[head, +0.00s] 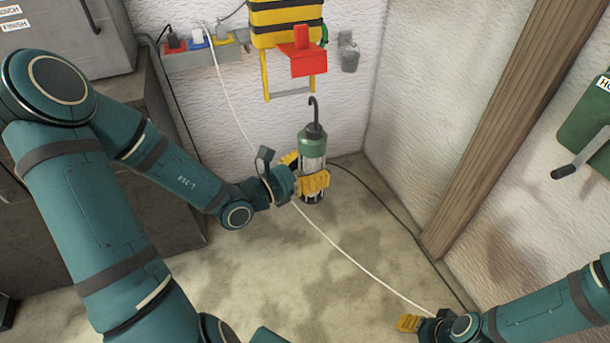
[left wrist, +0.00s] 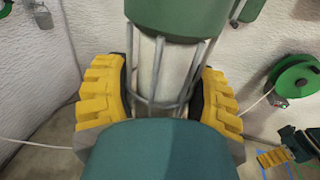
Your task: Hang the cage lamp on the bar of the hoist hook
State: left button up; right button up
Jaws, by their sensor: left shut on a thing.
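The cage lamp (head: 312,145) has a green cap, a wire cage and a dark hook on top. It is held roughly upright off the floor. My left gripper (head: 302,172) is shut around its cage; the left wrist view shows the cage (left wrist: 165,75) between the yellow finger pads.
A socket strip (head: 200,55) with plugs is on the back wall, and a white cord (head: 345,252) runs down from it across the view. A wooden post (head: 500,130) and a green cranked box (head: 590,125) are at right. A dark cabinet (head: 165,165) stands at left.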

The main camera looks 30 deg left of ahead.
pick_arm(q)
jog(key=shift+s+a+r+b, duration=0.45)
jog(key=shift+a+r+b, duration=0.1)
jog(key=shift+b, duration=0.15)
jog(key=w+a+f+b, duration=0.2)
jog(key=w+a, duration=0.3)
jog(key=a, duration=0.1)
jog(key=shift+w+a+f, duration=0.35)
jog(key=shift+f, duration=0.05)
dwell(0.5)
dwell(0.4)
jog(key=o, duration=1.4)
jog(key=shift+f, duration=0.1)
jog(key=v, duration=1.2)
